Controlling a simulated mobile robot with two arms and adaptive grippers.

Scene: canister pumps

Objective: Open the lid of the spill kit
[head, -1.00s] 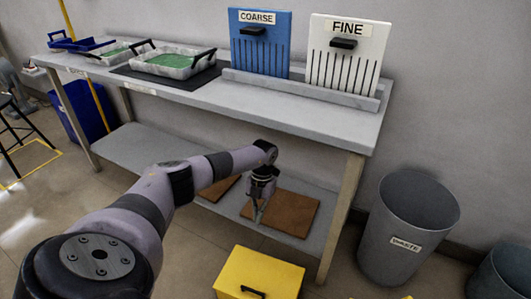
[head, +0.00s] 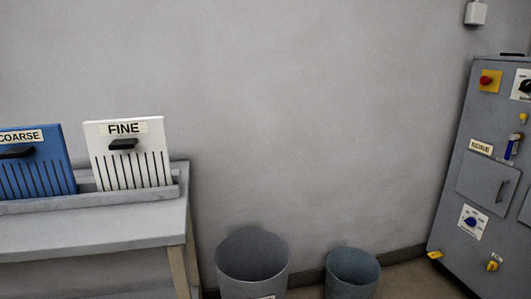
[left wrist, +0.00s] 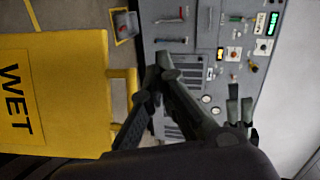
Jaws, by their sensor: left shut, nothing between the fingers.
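The spill kit is not clearly identifiable in either current view. The yellow box with a black handle, seen low in the earlier head view, is outside the head view now. In the left wrist view a large yellow body (left wrist: 75,75) marked WET fills the left side; I cannot tell whether it is the spill kit. My left gripper (left wrist: 160,65) shows in the left wrist view with its fingertips together and nothing between them. It appears just right of the yellow body, with no visible contact. My right gripper is in neither view.
In the head view, the bench (head: 90,232) holds the COARSE (head: 35,170) and FINE (head: 130,165) panels. Two grey bins (head: 252,262) (head: 352,275) stand by the wall. A grey control cabinet (head: 465,190) is at right. The left wrist view shows a control panel (left wrist: 200,65) behind the fingers.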

